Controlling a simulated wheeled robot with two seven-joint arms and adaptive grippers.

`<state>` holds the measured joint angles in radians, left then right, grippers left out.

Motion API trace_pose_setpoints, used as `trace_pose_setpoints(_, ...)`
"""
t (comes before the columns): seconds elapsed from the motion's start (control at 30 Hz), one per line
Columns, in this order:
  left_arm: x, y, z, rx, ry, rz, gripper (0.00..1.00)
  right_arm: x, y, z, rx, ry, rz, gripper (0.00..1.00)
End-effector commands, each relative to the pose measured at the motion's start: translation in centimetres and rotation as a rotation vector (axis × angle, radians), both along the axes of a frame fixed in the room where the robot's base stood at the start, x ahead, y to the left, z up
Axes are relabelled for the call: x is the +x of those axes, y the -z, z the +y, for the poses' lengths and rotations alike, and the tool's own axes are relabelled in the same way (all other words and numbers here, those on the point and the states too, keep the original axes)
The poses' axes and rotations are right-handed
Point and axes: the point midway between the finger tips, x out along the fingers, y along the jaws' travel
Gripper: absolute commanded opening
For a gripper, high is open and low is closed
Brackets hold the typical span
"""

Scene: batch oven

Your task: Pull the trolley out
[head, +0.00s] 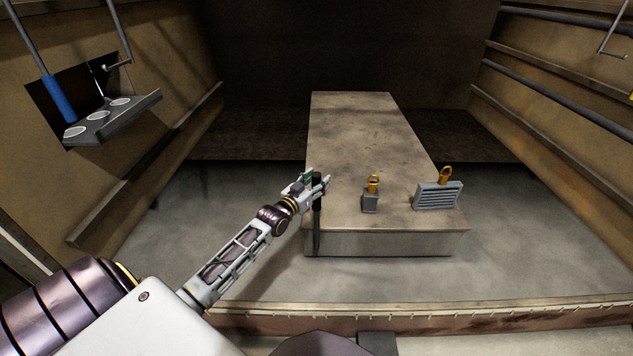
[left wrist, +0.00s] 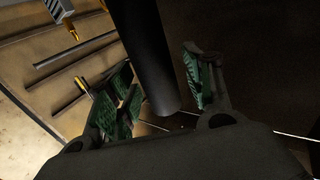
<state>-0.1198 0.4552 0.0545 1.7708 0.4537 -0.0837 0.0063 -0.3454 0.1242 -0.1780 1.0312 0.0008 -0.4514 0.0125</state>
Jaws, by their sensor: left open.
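The trolley (head: 350,130) is a long, flat-topped grey-brown slab inside the oven, with its near end facing me. A dark upright bar (head: 317,235) stands at its near left corner. My left gripper (head: 318,182) is at the top of this bar, with its fingers open. In the left wrist view the black bar (left wrist: 150,45) runs between the green-padded fingers of the gripper (left wrist: 160,92), with a gap visible on the right side. Whether a finger touches the bar I cannot tell. My right gripper is not in view.
A small grey block (head: 370,203) and a finned grey block (head: 438,196), both with orange loops, stand on the trolley's near end. A shelf (head: 115,118) with white discs hangs on the left wall. A sill (head: 480,318) crosses the front. Floor beside the trolley is clear.

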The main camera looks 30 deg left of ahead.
Motion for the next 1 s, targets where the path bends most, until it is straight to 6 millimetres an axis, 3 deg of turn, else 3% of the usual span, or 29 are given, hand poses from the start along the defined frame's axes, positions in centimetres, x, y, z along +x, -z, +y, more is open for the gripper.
trace_pose_setpoints(0.13,-0.01,0.01,-0.01,0.000,0.000,0.000,0.50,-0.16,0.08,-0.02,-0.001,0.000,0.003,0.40)
trace_pose_setpoints(0.53,-0.03,0.00,-0.01,0.000,0.000,0.000,0.00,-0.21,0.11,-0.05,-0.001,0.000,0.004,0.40)
trace_pose_setpoints(1.0,-0.55,0.00,-0.34,0.000,0.001,0.002,0.00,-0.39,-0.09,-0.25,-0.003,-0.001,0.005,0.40)
